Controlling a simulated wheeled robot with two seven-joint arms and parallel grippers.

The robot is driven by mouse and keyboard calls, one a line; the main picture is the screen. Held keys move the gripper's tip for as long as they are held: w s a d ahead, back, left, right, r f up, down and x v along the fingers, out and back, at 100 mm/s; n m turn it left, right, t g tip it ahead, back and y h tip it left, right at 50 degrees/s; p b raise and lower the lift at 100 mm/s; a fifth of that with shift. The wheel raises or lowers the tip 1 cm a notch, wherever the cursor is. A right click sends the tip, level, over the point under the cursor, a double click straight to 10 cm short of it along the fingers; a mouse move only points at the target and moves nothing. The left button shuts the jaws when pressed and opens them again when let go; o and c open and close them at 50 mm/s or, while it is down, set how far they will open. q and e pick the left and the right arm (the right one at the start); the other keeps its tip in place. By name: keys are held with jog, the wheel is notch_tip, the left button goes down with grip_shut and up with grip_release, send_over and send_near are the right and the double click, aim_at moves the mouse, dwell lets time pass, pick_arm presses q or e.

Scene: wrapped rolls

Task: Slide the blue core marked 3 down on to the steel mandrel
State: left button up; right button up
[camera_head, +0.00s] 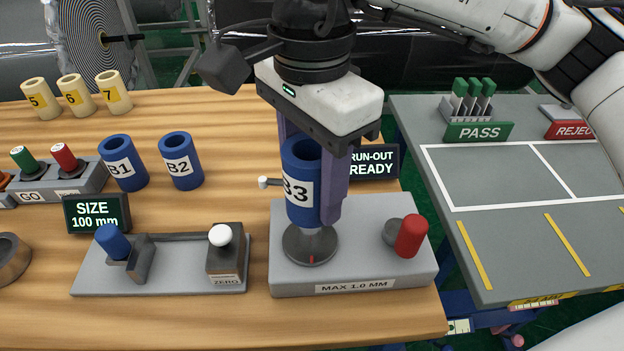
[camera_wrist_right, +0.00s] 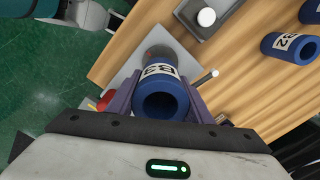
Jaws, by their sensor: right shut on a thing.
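The blue core marked B3 (camera_head: 303,190) is upright between the fingers of my right gripper (camera_head: 318,175), which is shut on it. In the right wrist view the core (camera_wrist_right: 163,97) shows its open top end, with a purple finger on each side. The core is over the round steel base of the mandrel (camera_head: 310,245) on the grey run-out fixture (camera_head: 350,270). A short pale piece of the mandrel shows between the core's lower end and the base. The rest of the mandrel is hidden by the core. My left gripper is not in view.
Blue cores B1 (camera_head: 123,163) and B2 (camera_head: 181,161) stand to the left. The grey size gauge (camera_head: 160,270) is left of the fixture. A red knob (camera_head: 411,236) rises on the fixture's right. A thin probe (camera_head: 268,182) stands beside the core.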

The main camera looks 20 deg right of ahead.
pick_arm(q)
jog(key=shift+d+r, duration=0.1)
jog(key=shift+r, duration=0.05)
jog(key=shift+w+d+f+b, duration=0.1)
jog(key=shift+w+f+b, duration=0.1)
jog(key=shift+b, duration=0.15)
pick_arm(e)
jog(key=shift+f, duration=0.3)
jog(key=shift+f, duration=0.1)
pick_arm(q)
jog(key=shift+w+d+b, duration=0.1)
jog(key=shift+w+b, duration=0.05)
jog(key=shift+b, duration=0.3)
pick_arm(e)
jog(key=shift+f, duration=0.4)
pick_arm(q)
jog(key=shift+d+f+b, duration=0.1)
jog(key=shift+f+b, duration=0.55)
pick_arm(e)
jog(key=shift+f, duration=0.7)
pick_arm(q)
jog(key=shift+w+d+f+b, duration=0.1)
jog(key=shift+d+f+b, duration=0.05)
jog(key=shift+b, duration=0.4)
pick_arm(e)
jog(key=shift+f, duration=0.55)
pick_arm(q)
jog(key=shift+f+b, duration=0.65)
pick_arm(e)
jog(key=shift+f, duration=0.7)
